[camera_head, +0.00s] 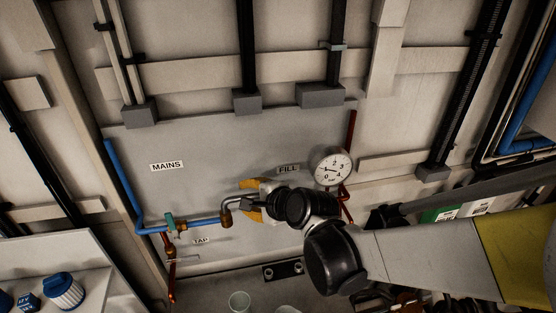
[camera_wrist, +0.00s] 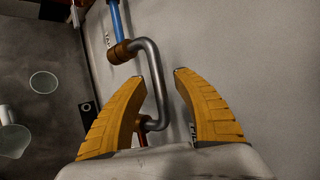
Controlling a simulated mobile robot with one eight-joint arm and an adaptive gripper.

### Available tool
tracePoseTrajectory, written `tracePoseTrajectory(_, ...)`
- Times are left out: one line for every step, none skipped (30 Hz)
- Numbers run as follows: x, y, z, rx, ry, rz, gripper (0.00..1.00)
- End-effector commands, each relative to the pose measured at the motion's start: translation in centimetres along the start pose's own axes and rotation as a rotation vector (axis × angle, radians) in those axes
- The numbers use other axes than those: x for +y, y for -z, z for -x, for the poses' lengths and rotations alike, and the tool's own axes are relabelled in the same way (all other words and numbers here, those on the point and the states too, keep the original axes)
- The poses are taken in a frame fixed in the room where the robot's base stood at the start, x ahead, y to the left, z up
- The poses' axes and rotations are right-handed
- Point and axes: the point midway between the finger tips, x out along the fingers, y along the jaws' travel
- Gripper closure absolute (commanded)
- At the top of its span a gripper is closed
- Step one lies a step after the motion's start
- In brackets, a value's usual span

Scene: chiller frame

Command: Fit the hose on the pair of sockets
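The grey bent hose (camera_head: 236,201) has a brown brass nut (camera_head: 226,218) at its left end, at the end of the blue mains pipe (camera_head: 206,222). In the wrist view the hose (camera_wrist: 157,75) runs from that nut (camera_wrist: 122,52) down to another brown fitting (camera_wrist: 149,122), partly hidden by a finger; I cannot tell how fully either end is seated. My gripper (camera_wrist: 158,76) has its yellow fingers apart, with the hose between them and gaps showing on both sides. In the head view my gripper (camera_head: 250,198) is by the panel, and the hose's right end is hidden.
A pressure gauge (camera_head: 332,168) with red pipes is right of my gripper. A green-handled valve (camera_head: 171,222) sits on the blue pipe. A shelf (camera_head: 60,255) with blue-and-white items stands lower left. A clear cup (camera_head: 239,301) is below the panel.

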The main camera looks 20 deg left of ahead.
Motion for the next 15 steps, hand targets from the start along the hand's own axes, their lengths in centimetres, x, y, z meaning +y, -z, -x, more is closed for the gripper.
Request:
tracePoseTrajectory(0.0, 0.0, 0.0, 0.000, 0.000, 0.000, 0.65)
tracePoseTrajectory(0.0, 0.0, 0.0, 0.000, 0.000, 0.000, 0.65)
tracePoseTrajectory(0.0, 0.0, 0.0, 0.000, 0.000, 0.000, 0.65)
tracePoseTrajectory(0.0, 0.0, 0.0, 0.000, 0.000, 0.000, 0.65)
tracePoseTrajectory(0.0, 0.0, 0.1, 0.000, 0.000, 0.000, 0.65)
tracePoseTrajectory(0.0, 0.0, 0.3, 0.000, 0.000, 0.000, 0.65)
tracePoseTrajectory(0.0, 0.0, 0.5, 0.000, 0.000, 0.000, 0.65)
tracePoseTrajectory(0.0, 0.0, 0.8, 0.001, 0.000, 0.000, 0.65)
tracePoseTrajectory(0.0, 0.0, 1.4, 0.001, 0.000, 0.000, 0.65)
tracePoseTrajectory(0.0, 0.1, 1.8, 0.001, 0.000, 0.000, 0.65)
tracePoseTrajectory(0.0, 0.1, 2.3, 0.002, 0.000, -0.001, 0.65)
tracePoseTrajectory(0.0, 0.1, 3.1, 0.002, 0.000, -0.002, 0.65)
tracePoseTrajectory(0.0, 0.1, 3.7, 0.001, 0.000, -0.002, 0.65)
tracePoseTrajectory(0.0, 0.0, 4.3, 0.001, 0.000, -0.001, 0.65)
tracePoseTrajectory(0.1, 0.0, 5.2, 0.001, -0.001, -0.001, 0.65)
